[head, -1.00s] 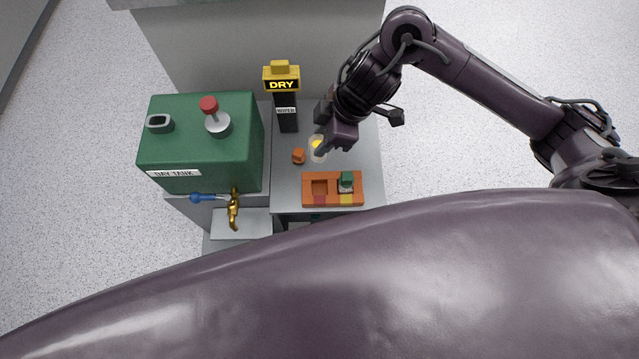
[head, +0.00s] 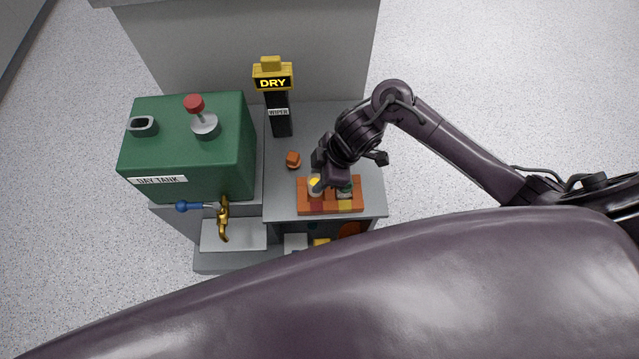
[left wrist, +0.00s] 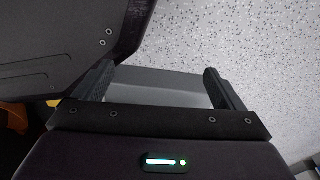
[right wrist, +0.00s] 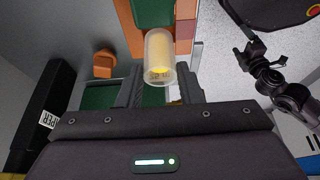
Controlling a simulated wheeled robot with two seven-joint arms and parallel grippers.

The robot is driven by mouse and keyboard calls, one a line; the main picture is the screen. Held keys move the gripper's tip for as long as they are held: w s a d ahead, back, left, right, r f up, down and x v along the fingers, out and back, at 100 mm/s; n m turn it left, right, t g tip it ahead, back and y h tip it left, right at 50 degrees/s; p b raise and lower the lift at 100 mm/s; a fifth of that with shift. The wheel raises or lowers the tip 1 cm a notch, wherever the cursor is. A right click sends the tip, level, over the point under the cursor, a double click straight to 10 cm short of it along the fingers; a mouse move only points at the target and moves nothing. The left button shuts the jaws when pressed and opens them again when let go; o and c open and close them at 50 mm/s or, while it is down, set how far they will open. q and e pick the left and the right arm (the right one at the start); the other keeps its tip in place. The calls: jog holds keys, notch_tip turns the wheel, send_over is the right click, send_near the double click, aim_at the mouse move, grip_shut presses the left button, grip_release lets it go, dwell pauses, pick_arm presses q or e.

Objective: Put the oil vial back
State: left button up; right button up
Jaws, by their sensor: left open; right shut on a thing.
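The oil vial (head: 315,186), clear with yellow oil, is in my right gripper (head: 326,181), over the left part of the orange rack (head: 330,208). The right wrist view shows the vial (right wrist: 160,58) between the fingers of my right gripper (right wrist: 160,90). I cannot tell whether its base is inside the left compartment or just above it. A green-topped item (head: 345,189) sits in the rack's right compartment, partly hidden by the gripper. My left gripper (left wrist: 160,88) is open and empty in the left wrist view; it is not visible in the head view.
A small orange cap (head: 293,159) lies on the grey bench behind the rack. The black wiper post with a yellow DRY sign (head: 272,82) stands behind it. The green day tank (head: 190,150) with its brass tap (head: 224,218) is at left. My own arm covers the foreground.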

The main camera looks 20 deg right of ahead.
pick_arm(q)
jog(key=shift+w+d+r+b, duration=0.1)
jog(key=shift+w+r+b, duration=0.15)
jog(key=shift+w, duration=0.4)
jog(key=shift+w+d+r+b, duration=0.15)
jog(key=shift+w+b, duration=0.15)
jog(key=shift+w, duration=0.35)
pick_arm(e)
jog(key=shift+f, duration=1.85)
jog(key=shift+f, duration=0.15)
jog(key=o, duration=1)
jog(key=shift+o, duration=0.2)
jog(key=shift+r, duration=0.25)
pick_arm(q)
jog(key=s+a+f+p, duration=0.1)
jog(key=s+p, duration=0.2)
jog(key=s, duration=0.4)
jog(key=shift+a+f, duration=0.15)
jog(key=shift+f, duration=0.05)
pick_arm(e)
jog(key=v, duration=1.2)
jog(key=shift+f, duration=0.1)
